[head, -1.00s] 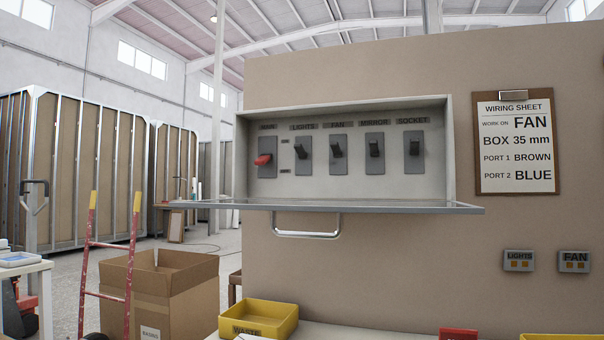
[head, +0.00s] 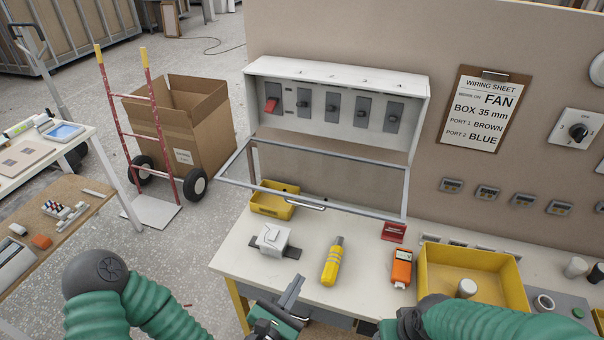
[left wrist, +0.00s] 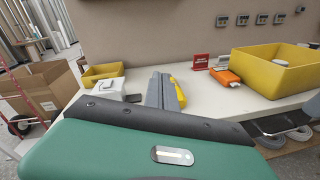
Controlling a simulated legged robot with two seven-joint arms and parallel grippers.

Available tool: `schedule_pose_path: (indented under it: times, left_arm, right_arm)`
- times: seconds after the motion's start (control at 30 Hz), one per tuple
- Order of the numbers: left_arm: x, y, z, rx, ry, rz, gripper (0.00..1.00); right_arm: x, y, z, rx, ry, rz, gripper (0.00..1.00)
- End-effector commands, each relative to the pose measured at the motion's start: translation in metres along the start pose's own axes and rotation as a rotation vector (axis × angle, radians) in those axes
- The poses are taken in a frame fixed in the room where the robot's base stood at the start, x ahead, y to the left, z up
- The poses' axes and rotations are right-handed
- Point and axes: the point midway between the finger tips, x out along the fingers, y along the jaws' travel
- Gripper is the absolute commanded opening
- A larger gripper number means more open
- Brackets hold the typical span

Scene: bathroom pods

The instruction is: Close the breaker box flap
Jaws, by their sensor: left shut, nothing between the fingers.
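The breaker box (head: 340,72) is fixed to the beige panel, with a red main switch (head: 271,104) and several dark switches inside. Its flap (head: 312,203) is a clear pane in a grey frame, hinged at the bottom edge. The flap stands open, jutting out toward me over the table, with a handle (head: 305,206) on its front edge. My left gripper (head: 291,291) is shut and empty, below and in front of the flap and apart from it. It also shows in the left wrist view (left wrist: 160,88), where the flap does not appear. My right fingers are not visible.
The table (head: 225,258) under the flap carries a yellow bin (head: 273,203), a white box (head: 273,239), a yellow tool (head: 332,262), an orange device (head: 401,267) and a large yellow tray (head: 475,271). A red hand truck (head: 151,130) and carton (head: 200,130) stand left.

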Motion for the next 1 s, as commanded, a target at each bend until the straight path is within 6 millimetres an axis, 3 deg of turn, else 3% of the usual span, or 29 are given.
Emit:
schedule_pose_path:
  times: [0.03, 0.1, 0.23, 0.37, 0.77, 0.83, 1.0]
  left_arm:
    - [-0.004, 0.017, 0.036, -0.115, -0.032, 0.052, 0.0]
    - [-0.006, 0.031, 0.051, -0.239, -0.075, 0.11, 0.0]
    - [-0.005, 0.04, 0.056, -0.319, -0.109, 0.15, 0.0]
    - [0.01, 0.041, 0.053, -0.315, -0.112, 0.149, 0.0]
    - [0.094, 0.056, 0.066, -0.312, -0.11, 0.149, 0.0]
    - [0.093, 0.061, 0.084, -0.311, -0.11, 0.146, 0.0]
    - [0.094, 0.066, 0.099, -0.312, -0.108, 0.147, 0.0]
  right_arm:
    - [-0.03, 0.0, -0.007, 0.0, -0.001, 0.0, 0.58]
    - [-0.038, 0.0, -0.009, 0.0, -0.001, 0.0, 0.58]
    - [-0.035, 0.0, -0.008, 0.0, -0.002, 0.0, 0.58]
    - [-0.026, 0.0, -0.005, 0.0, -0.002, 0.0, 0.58]
    - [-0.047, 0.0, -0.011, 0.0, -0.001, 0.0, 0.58]
    - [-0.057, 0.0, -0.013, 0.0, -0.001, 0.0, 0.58]
    - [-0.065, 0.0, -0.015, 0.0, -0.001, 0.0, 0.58]
